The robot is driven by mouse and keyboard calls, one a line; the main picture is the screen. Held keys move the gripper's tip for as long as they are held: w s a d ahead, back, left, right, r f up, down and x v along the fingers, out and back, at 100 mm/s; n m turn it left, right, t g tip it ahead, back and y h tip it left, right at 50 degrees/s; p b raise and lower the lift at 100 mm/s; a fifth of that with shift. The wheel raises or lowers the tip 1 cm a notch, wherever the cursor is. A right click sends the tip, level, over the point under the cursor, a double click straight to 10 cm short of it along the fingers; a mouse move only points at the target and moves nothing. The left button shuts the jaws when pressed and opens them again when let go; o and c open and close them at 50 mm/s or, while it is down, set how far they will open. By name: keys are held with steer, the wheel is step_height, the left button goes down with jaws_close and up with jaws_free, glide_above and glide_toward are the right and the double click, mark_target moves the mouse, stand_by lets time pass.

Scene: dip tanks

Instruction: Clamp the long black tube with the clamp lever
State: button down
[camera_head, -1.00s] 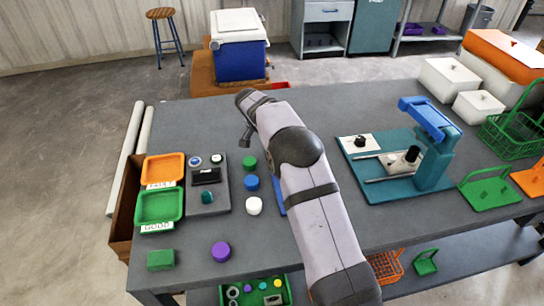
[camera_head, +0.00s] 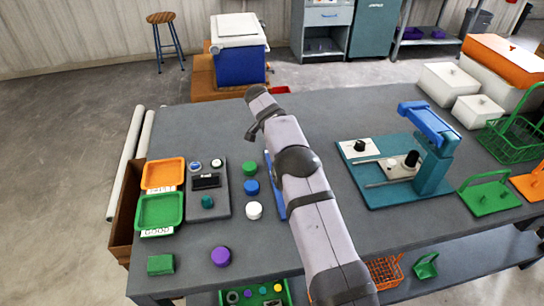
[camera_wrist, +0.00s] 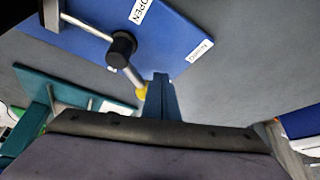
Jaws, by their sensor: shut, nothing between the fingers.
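My gripper (camera_wrist: 160,85) shows in the wrist view as dark blue fingers, shut with nothing between them. A blue board (camera_wrist: 165,35) lies ahead of it, with a label reading OPEN and a second label that I cannot read surely. A metal rod with a yellow tip (camera_wrist: 142,91), apparently the clamp lever, runs from a black round part (camera_wrist: 122,47) over the board. The yellow tip appears right beside the fingers; I cannot tell whether they touch. In the head view my arm hides most of the blue board (camera_head: 277,187). I cannot make out the long black tube surely.
A teal fixture (camera_head: 432,175) with a blue top stands to the right. Green, blue and white caps (camera_head: 254,210) stand left of my arm, beside a grey scale (camera_head: 222,205), orange tray (camera_head: 162,173) and green tray (camera_head: 160,211). The table's back left is clear.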

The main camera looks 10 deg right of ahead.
steer(key=shift+d, duration=0.35)
stand_by(0.4)
steer(key=shift+a, duration=0.1)
steer(key=a+p, duration=0.1)
steer(key=a, duration=0.3)
steer(key=shift+a, duration=0.3)
steer(key=w+p+v, duration=0.1)
steer(key=p+v, duration=0.7)
steer(key=v, duration=0.1)
steer(key=shift+w+p, duration=0.35)
steer(key=shift+a+p, duration=0.25)
steer(key=shift+p, duration=0.05)
steer(key=shift+r, duration=0.15)
